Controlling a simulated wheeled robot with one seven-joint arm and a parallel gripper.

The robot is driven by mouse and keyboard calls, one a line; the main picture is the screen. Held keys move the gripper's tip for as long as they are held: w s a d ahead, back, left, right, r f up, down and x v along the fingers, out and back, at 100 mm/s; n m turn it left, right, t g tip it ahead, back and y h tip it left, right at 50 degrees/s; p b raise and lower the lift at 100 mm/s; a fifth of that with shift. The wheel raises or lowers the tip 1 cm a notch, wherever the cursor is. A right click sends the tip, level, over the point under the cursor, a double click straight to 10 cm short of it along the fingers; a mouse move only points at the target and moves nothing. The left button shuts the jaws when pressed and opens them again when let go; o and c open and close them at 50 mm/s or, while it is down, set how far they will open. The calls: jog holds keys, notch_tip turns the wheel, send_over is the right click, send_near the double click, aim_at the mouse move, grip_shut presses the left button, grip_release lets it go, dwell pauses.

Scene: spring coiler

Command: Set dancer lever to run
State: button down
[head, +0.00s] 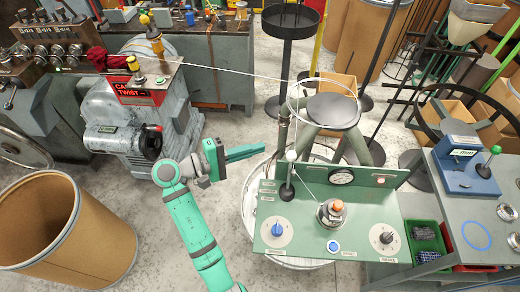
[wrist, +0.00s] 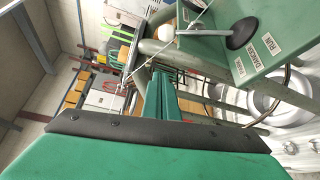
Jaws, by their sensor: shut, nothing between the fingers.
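The dancer lever (head: 289,174) stands at the left back corner of the green control panel (head: 300,244), a rod with a white ball on top and a black round base. In the wrist view its white ball (wrist: 166,32) and black base (wrist: 242,33) show near the top. Labels beside the base include DANCER and RUN (wrist: 277,27). The lever stands near upright in the head view; which label it matches I cannot tell. My gripper (head: 262,149) is shut and empty, pointing right, left of the lever and apart from it. Its fingers (wrist: 163,98) also show in the wrist view.
The panel also carries a blue knob (head: 277,230), a black knob (head: 386,238), an orange-topped part (head: 337,207) and a gauge (head: 342,176). A wire runs past the lever. A grey machine (head: 110,130) stands left; a cardboard drum (head: 60,225) stands front left.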

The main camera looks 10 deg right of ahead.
aim_at(290, 170)
jog(key=d, duration=0.7)
jog(key=shift+s+d+f, duration=0.15)
jog(key=shift+d+f, duration=0.1)
jog(key=shift+d, duration=0.15)
jog(key=shift+s+a+r, duration=0.1)
jog(key=shift+s+r, duration=0.1)
jog(key=shift+s, duration=0.65)
